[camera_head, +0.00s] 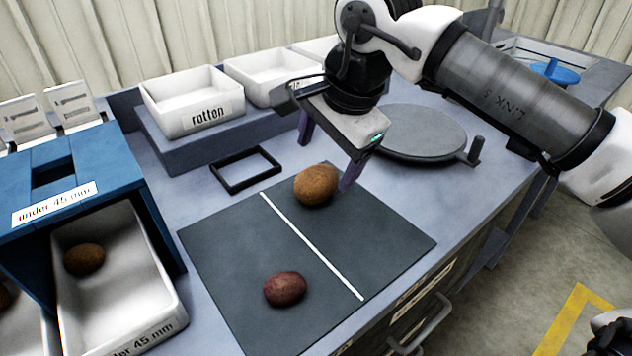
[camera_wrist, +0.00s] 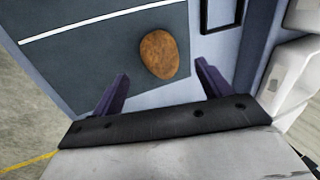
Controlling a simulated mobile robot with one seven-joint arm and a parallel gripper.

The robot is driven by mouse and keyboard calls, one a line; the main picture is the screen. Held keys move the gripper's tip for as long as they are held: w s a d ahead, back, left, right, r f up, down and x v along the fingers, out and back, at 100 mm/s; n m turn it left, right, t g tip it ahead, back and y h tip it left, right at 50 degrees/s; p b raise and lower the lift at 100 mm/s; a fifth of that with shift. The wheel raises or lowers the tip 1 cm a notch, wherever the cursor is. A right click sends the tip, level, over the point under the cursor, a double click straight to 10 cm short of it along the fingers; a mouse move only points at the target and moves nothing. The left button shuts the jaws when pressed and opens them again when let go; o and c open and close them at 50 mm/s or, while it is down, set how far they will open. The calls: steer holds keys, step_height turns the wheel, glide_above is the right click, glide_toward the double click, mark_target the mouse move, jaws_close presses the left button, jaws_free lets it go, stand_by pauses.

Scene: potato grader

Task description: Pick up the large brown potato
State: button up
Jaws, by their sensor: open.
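The large brown potato (camera_head: 316,185) lies on the dark mat (camera_head: 225,249), near its far edge and beyond the white line. My gripper (camera_head: 328,155) is above the table at the mat's far edge, with its purple fingers spread and nothing between them. In the wrist view the brown potato (camera_wrist: 159,54) lies ahead of the open fingertips (camera_wrist: 162,70), roughly centred between them, and appears apart from both. In the head view one finger overlaps the potato's right side, so contact there is hard to judge. A smaller reddish potato (camera_head: 285,289) lies on the mat's near part.
A black square frame (camera_head: 246,184) lies left of the mat. A white bin marked "rotton" (camera_head: 193,121) stands behind on a raised ledge. A round grey plate (camera_head: 424,133) is at right. A blue sizing box (camera_head: 90,165) with a white tray (camera_head: 160,290) stands at left.

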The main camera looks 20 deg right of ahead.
mark_target(318, 174)
steer(key=shift+x, duration=3.05)
steer(key=shift+a, duration=0.1)
steer(key=c, duration=1.1)
steer(key=shift+c, duration=0.2)
